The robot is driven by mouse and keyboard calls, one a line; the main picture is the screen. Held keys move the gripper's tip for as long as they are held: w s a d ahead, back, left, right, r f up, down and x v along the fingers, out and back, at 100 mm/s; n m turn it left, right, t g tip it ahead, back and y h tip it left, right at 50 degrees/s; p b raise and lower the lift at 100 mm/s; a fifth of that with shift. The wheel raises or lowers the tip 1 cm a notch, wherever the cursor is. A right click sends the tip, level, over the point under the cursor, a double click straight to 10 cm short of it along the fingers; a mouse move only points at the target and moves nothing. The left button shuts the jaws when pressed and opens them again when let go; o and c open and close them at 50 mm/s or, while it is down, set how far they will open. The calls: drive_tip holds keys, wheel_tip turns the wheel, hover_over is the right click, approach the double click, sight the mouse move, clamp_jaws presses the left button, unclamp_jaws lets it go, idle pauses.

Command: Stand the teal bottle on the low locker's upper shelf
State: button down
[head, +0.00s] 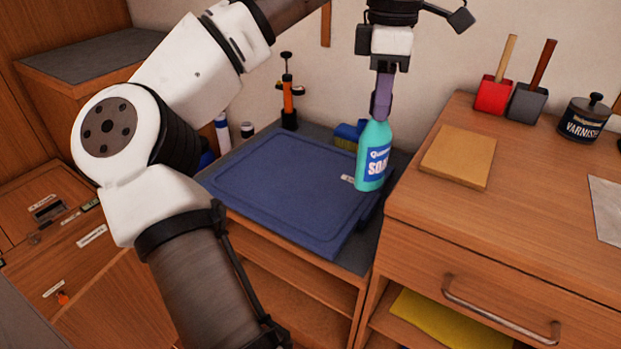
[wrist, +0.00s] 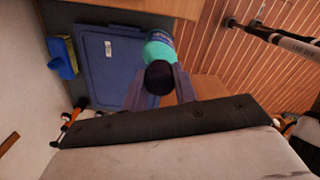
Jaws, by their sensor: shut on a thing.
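The teal bottle (head: 373,160), labelled as soap, hangs upright under my gripper (head: 381,105). My gripper points down and is shut on the bottle's top. In the wrist view the bottle's teal body (wrist: 160,50) shows behind its dark cap, between the two fingers (wrist: 160,88). The bottle appears over the right part of a blue mat (head: 285,180) on top of a low wooden unit; I cannot tell whether its base touches anything. Open shelves (head: 285,290) show in the front of this unit, which may be the low locker. Their inside is mostly hidden.
A taller wooden cabinet (head: 480,235) stands close on the right, bearing a wooden board (head: 458,157), dustpans or scoops, and a varnish tin (head: 586,118). A yellow cloth (head: 435,325) lies in its open space. A blue-and-yellow brush (head: 350,135) and an orange-black tool (head: 288,95) stand behind the mat.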

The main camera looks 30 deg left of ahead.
sight(375, 141)
wheel_tip(375, 141, down, 20)
drive_tip(key=b, duration=0.4)
drive_tip(key=c, duration=1.1)
unclamp_jaws()
wheel_tip(375, 141, up, 12)
drive_tip(key=shift+r+p, duration=0.1)
drive_tip(key=shift+p, duration=0.85)
